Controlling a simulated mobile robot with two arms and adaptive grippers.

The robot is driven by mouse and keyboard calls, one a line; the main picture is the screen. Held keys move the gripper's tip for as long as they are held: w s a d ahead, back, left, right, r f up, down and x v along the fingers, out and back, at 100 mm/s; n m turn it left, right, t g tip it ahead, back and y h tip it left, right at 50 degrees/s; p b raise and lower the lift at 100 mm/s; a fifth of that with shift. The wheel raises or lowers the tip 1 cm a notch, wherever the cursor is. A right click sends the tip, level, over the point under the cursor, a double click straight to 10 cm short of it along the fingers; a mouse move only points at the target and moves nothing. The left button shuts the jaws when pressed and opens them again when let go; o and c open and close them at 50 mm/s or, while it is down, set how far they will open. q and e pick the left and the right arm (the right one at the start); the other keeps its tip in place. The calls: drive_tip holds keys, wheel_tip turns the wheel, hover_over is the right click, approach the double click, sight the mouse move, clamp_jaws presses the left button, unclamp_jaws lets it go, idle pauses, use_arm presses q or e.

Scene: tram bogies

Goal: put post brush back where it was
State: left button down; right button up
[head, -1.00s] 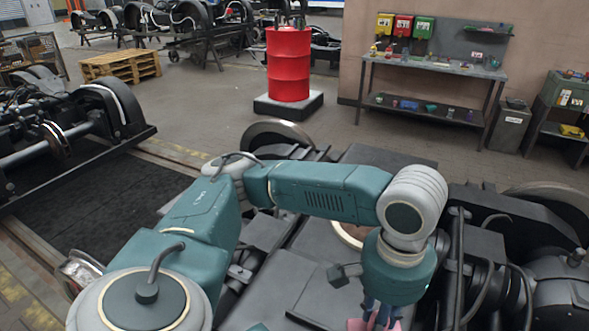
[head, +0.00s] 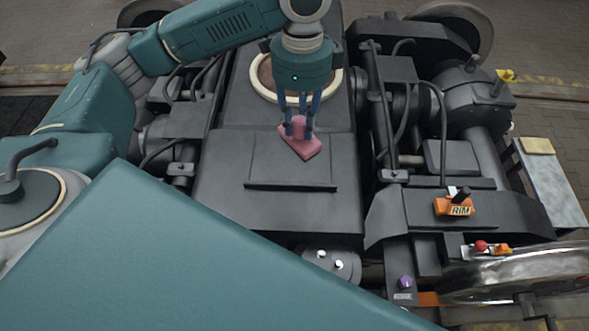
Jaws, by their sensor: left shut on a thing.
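My left gripper (head: 300,130) points down over the dark top of the bogie (head: 225,185). Its fingers are shut on a pink, flat-based thing with a raised middle, which I take to be the post brush (head: 301,147); no label on it can be read. The pink thing is over the flat panel in the middle of the bogie, just in front of a cream-rimmed round opening (head: 262,88). I cannot tell whether it touches the panel. My right gripper is not in view.
An orange piece marked RIM (head: 456,207) stands on the bogie's right side. A purple knob (head: 405,282) sits on a dark plate at the front. A red ball (head: 481,246) is near the shiny wheel (head: 530,275). A grey bench (head: 552,185) stands at right.

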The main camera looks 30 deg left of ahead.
use_arm(q)
drive_tip(key=w+a+f+m+b, duration=0.2)
drive_tip(key=w+a+f+m, duration=0.15)
drive_tip(key=m, duration=0.75)
drive_tip(key=w+a+f+m+b, duration=0.1)
drive_tip(key=w+a+f+m, duration=0.3)
drive_tip(key=m, duration=0.6)
drive_tip(key=shift+t+y, duration=0.3)
drive_tip(key=shift+y, duration=0.1)
drive_tip(key=shift+w+d+f+p, duration=0.1)
drive_tip(key=shift+d+f+p, duration=0.2)
drive_tip(key=shift+f, duration=2.75)
drive_tip(key=shift+w+d+f+p, duration=0.15)
drive_tip(key=shift+d+f, duration=0.15)
drive_tip(key=shift+f, duration=2.8)
drive_tip(key=shift+w+d+f+p, duration=0.1)
drive_tip(key=shift+d+f+p, duration=0.2)
drive_tip(key=shift+f, duration=2.75)
drive_tip(key=shift+f, duration=0.1)
drive_tip(key=c, duration=1.4)
unclamp_jaws()
